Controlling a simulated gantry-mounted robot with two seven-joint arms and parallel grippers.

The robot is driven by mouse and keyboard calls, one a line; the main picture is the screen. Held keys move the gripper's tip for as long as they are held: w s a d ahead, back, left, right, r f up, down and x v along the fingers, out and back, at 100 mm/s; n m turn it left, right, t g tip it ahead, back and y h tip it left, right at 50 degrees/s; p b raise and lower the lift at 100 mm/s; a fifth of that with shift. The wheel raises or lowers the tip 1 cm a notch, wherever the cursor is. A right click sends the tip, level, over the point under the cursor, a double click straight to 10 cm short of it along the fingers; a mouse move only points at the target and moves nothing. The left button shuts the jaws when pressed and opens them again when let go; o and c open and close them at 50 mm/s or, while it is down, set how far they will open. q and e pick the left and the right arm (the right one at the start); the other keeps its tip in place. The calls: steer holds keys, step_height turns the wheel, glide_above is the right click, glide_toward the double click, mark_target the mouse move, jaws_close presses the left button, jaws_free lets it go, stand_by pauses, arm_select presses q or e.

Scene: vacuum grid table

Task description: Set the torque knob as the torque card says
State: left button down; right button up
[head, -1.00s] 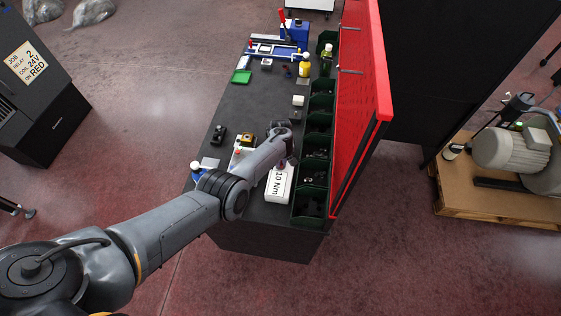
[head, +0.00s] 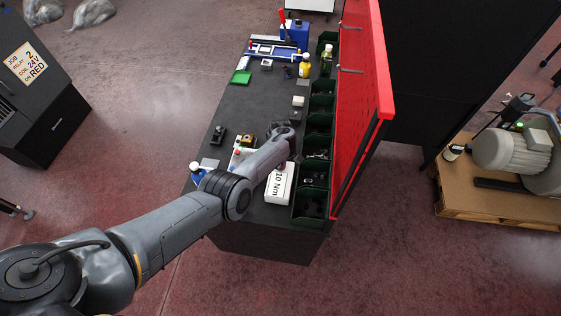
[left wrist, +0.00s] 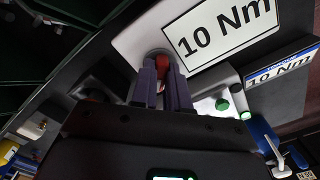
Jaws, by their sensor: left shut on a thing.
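A white box with a large "10 Nm" label (head: 278,183) stands at the near end of the bench; this label (left wrist: 221,31) also shows in the left wrist view. A smaller "10 Nm" card (left wrist: 281,67) with a blue strip lies to its right there. My left gripper (left wrist: 165,68) is shut on a round knob with red on it (left wrist: 164,62), at the edge of the white box. The fingers hide most of the knob, so its pointer and scale cannot be read. My right gripper is not in view.
Green bins (head: 315,173) run along the bench's right side below a red pegboard (head: 355,110). A yellow bottle (head: 304,69) and blue tools stand at the far end. The bench's middle (head: 255,105) is mostly clear.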

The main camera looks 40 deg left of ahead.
arm_select(q)
steer(key=c, duration=1.1)
jaws_free()
steer(key=shift+r+p, duration=0.4)
steer(key=shift+r, duration=0.25)
step_height(320, 180, up, 10)
steer(key=p, duration=0.3)
steer(key=shift+f, duration=0.25)
